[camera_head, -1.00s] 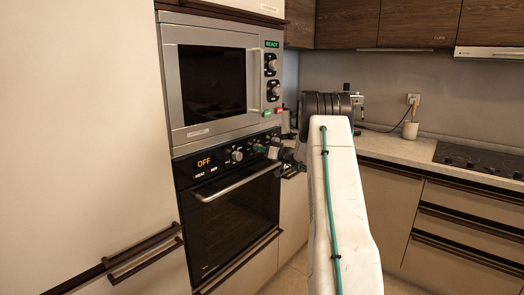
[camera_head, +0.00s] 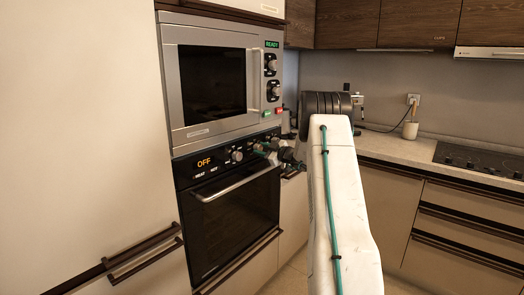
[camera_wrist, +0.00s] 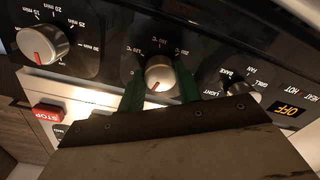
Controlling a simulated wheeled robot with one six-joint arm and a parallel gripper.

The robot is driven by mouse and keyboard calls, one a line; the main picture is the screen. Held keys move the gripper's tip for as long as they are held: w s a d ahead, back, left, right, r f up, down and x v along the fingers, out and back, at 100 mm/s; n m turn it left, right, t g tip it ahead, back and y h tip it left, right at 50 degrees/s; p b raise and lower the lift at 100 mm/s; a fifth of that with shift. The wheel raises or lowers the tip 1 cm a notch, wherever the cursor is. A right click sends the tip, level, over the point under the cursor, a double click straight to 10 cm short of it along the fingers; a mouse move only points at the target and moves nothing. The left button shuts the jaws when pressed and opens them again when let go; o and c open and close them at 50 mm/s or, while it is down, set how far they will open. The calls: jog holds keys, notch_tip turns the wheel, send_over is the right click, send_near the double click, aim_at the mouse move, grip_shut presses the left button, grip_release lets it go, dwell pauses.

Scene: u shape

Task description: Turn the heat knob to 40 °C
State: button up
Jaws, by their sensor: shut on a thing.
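The heat knob (camera_wrist: 159,74) is silver and round, with a red pointer mark on its lower part. It stands in the middle of the wrist view, below printed temperature numbers that include 120 °C. My gripper (camera_wrist: 160,82) has its green fingers on either side of the knob and is shut on it. In the head view my gripper (camera_head: 268,148) is at the oven's control panel and hides most of this knob. The lower part of the dial is hidden by the gripper body, and I cannot read 40 there.
A mode knob (camera_wrist: 242,81) with BAKE and FAN labels is beside it. The OFF display (camera_wrist: 289,108) is lit orange. A timer knob (camera_wrist: 43,44) and a red STOP button (camera_wrist: 48,112) are at left. The oven handle (camera_head: 236,184) juts out below the panel.

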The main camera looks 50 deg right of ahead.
jog(key=shift+f+n, duration=0.1)
jog(key=shift+n, duration=0.4)
jog(key=o, duration=1)
jog(key=shift+s, duration=0.15)
